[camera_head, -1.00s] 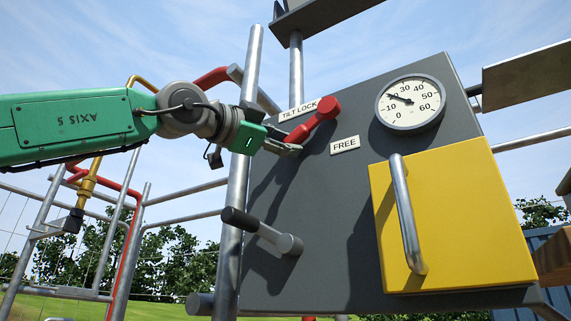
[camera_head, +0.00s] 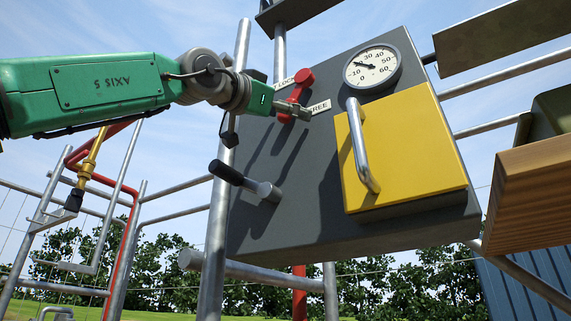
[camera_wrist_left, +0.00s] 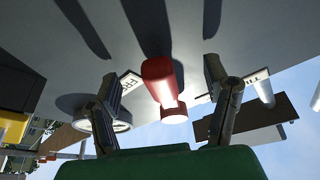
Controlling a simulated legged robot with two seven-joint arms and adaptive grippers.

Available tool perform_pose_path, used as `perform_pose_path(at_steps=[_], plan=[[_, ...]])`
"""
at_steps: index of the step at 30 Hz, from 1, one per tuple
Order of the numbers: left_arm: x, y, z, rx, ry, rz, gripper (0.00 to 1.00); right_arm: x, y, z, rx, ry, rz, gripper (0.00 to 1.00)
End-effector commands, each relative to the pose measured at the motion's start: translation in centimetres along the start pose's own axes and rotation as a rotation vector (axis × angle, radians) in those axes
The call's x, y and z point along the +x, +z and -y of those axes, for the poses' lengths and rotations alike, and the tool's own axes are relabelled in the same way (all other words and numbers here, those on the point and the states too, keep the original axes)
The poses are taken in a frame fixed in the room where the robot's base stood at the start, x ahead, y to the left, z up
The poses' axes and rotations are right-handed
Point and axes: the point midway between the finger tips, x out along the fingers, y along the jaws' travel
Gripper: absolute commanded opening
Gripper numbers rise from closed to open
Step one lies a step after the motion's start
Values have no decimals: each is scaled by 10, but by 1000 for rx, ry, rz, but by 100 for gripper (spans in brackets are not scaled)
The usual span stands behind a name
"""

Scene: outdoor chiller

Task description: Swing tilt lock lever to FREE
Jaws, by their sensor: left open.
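The red tilt lock lever (camera_head: 296,92) is on the dark grey panel (camera_head: 290,180). It slants down from its thick upper end, between the TILT LOCK label (camera_head: 284,82) on the left and the FREE label (camera_head: 319,107) on the right. My left gripper (camera_head: 293,109) is at the lever's lower part. In the left wrist view the lever (camera_wrist_left: 160,82) stands between my two spread fingers, with a visible gap on each side. The lever's lower end is partly hidden by the gripper in the head view. My right gripper is not in view.
A dial gauge (camera_head: 371,67) and a yellow box (camera_head: 410,150) with a metal handle (camera_head: 360,145) are to the right. A black-gripped handle (camera_head: 240,178) sticks out below the lever. A steel post (camera_head: 217,210) stands left of the panel. A wooden beam (camera_head: 530,195) is at far right.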

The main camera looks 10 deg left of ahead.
Motion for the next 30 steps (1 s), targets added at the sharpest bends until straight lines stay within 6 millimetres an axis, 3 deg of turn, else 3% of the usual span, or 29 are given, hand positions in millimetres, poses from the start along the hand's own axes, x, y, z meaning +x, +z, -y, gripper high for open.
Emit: perform_pose_path(at_steps=[7, 22, 30], plan=[[-3, 0, -2, 2, -1, 1, 70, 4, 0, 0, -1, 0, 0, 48], [-62, 3, -2, 1, -1, 2, 70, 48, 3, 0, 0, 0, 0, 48], [-69, 0, -2, 3, 0, 3, 70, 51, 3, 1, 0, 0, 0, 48]])
